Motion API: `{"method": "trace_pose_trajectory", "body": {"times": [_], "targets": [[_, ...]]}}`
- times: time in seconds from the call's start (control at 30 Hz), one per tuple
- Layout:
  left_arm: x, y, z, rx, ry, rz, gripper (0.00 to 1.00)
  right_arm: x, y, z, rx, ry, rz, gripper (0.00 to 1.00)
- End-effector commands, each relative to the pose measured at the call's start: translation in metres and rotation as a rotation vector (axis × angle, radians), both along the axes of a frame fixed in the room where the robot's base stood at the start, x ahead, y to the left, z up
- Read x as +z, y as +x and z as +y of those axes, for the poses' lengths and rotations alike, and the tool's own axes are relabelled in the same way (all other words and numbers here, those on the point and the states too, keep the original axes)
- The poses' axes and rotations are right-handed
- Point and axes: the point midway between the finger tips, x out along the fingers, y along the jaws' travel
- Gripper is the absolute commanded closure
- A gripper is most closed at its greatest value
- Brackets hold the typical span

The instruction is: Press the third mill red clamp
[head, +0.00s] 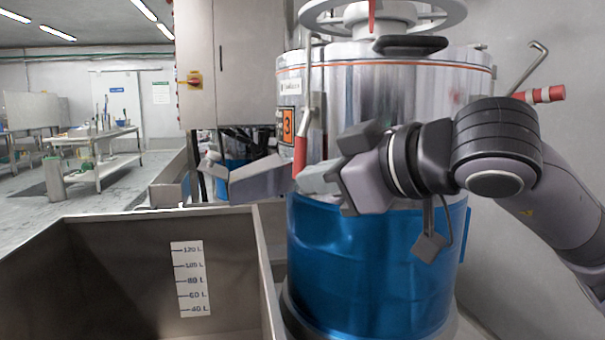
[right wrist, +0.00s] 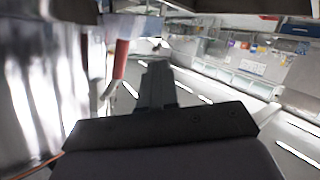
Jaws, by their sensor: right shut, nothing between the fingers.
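The third mill (head: 375,265) has a shiny metal upper drum, a blue lower body and an orange label with a 3 (head: 288,122). A red-handled clamp (head: 300,155) hangs on the left part of its drum, handle pointing down. It also shows upright at the left of the right wrist view (right wrist: 121,60). My right gripper (head: 312,179) is shut and empty, in front of the mill, its tip close to the lower end of the red handle. In the right wrist view the shut fingers (right wrist: 157,80) are right of the handle, with a visible gap. My left gripper is out of view.
A metal spout (head: 258,180) juts from the mill's left side. A steel bin (head: 262,250) with a litre scale stands below it. Another red-handled clamp (head: 540,95) sticks out at the right. A grey cabinet (head: 232,65) stands behind.

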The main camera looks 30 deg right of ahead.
Motion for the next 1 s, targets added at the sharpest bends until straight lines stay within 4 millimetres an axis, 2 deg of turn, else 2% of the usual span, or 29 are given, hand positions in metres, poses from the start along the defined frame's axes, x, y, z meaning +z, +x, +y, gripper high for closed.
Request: {"method": "trace_pose_trajectory", "body": {"times": [0.1,0.33,0.5,1.0], "targets": [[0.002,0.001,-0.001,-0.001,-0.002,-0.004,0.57,0.002,-0.025,-0.003,-0.001,-0.002,-0.005,1.0],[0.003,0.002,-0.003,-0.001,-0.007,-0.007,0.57,0.002,-0.055,-0.006,-0.001,-0.001,-0.001,1.0],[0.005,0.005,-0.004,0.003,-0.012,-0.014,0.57,0.001,-0.061,-0.006,0.0,0.0,0.001,1.0],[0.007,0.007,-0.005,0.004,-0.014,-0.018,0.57,0.001,-0.06,-0.005,0.001,0.002,0.002,1.0]]}}
